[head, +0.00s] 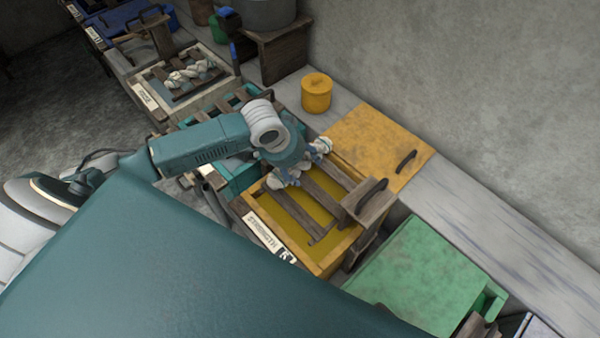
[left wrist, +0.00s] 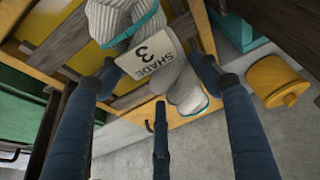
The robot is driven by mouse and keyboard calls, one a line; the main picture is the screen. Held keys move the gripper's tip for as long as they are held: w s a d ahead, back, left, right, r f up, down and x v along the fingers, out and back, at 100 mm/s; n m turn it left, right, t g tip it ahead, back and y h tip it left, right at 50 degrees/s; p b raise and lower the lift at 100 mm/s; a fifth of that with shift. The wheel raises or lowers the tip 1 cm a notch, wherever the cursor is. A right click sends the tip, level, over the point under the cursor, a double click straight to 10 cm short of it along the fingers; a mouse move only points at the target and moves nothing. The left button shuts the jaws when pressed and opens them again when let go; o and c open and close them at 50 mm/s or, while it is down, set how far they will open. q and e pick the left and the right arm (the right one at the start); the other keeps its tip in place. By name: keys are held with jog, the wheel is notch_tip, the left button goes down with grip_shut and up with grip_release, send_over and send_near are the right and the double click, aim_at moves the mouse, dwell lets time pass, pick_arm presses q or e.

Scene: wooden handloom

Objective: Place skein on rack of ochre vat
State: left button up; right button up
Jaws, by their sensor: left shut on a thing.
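The skein (head: 319,147) is a pale grey-white twisted hank. My left gripper (head: 290,168) is shut on it above the far left part of the ochre vat (head: 327,262). The left wrist view shows the skein (left wrist: 188,82) between my dark blue fingers (left wrist: 168,78), with a teal tie and a tag (left wrist: 150,58) reading "SHADE 3". The vat holds ochre liquid under a rack of wooden slats (head: 325,186). The skein looks low over the slats; I cannot tell whether it touches them. My gripper hides its middle. My right gripper is not in view.
The ochre lid (head: 378,142) lies open behind the vat, with a yellow canister (head: 316,92) beside it. A teal vat (head: 240,178) stands to the left, and a closed green vat (head: 425,275) to the right. Another skein (head: 190,75) lies on a farther vat's rack.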

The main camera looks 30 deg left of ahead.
pick_arm(q)
notch_tip(320, 180, down, 5)
jog(key=shift+r, duration=0.1)
jog(key=shift+f, duration=0.2)
jog(key=o, duration=1.2)
jog(key=shift+f, duration=0.15)
jog(key=shift+o, duration=0.3)
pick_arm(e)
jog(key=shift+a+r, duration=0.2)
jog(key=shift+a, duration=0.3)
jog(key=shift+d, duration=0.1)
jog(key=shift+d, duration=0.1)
